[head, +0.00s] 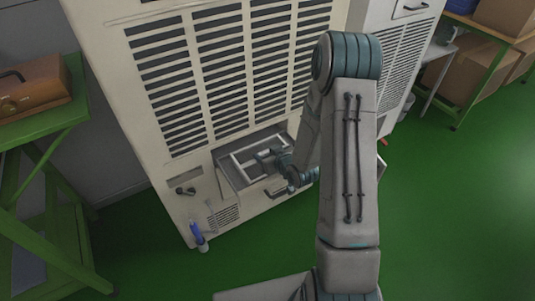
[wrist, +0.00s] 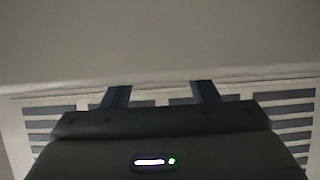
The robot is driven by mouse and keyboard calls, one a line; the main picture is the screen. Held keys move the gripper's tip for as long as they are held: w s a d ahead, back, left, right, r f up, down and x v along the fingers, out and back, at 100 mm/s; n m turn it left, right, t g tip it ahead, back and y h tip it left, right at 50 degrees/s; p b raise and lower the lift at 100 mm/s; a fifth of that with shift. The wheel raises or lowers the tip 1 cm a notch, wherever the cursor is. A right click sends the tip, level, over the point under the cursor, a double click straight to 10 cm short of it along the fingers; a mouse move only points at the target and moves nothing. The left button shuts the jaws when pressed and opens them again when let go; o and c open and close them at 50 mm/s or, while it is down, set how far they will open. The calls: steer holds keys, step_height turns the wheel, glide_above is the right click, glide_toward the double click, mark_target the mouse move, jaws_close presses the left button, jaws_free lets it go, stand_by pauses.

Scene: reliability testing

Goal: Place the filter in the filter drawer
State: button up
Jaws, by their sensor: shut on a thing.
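The filter drawer (head: 229,172) is pulled open, low on the front of a big cream cabinet. A pale rectangular frame, which looks like the filter (head: 239,166), lies in or just over the drawer opening; I cannot tell whether it rests on the bottom. My gripper (head: 262,156) is at the right part of this frame, shut on it. In the wrist view my gripper (wrist: 162,92) shows two dark fingers spread apart, reaching to the edge of a broad pale surface. The fingertips are hidden there.
The louvred cabinet (head: 165,20) rises right behind the drawer. A blue bottle-like object (head: 197,235) stands by its lower left corner. A green bench (head: 45,125) with a brown case (head: 35,85) is at the left. Another cabinet stands to the right. The green floor is clear.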

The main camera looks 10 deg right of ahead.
steer(key=shift+f+b, duration=0.25)
steer(key=shift+b, duration=0.05)
steer(key=o, duration=1.1)
steer(key=shift+r, duration=0.1)
steer(key=shift+c, duration=0.2)
steer(key=shift+r, duration=0.1)
steer(key=shift+r+p, duration=0.2)
steer(key=shift+p, duration=0.2)
steer(key=p+v, duration=0.2)
steer(key=v, duration=0.7)
steer(key=shift+s+r, duration=0.25)
steer(key=shift+d+p, duration=0.1)
steer(key=shift+p, duration=1.05)
steer(key=shift+r+p, duration=0.1)
steer(key=shift+p, duration=0.4)
steer(key=p+v, duration=0.1)
steer(key=p, duration=0.1)
steer(key=p+v, duration=0.1)
steer(key=p, duration=0.2)
steer(key=shift+s+f, duration=0.15)
steer(key=shift+f, duration=0.05)
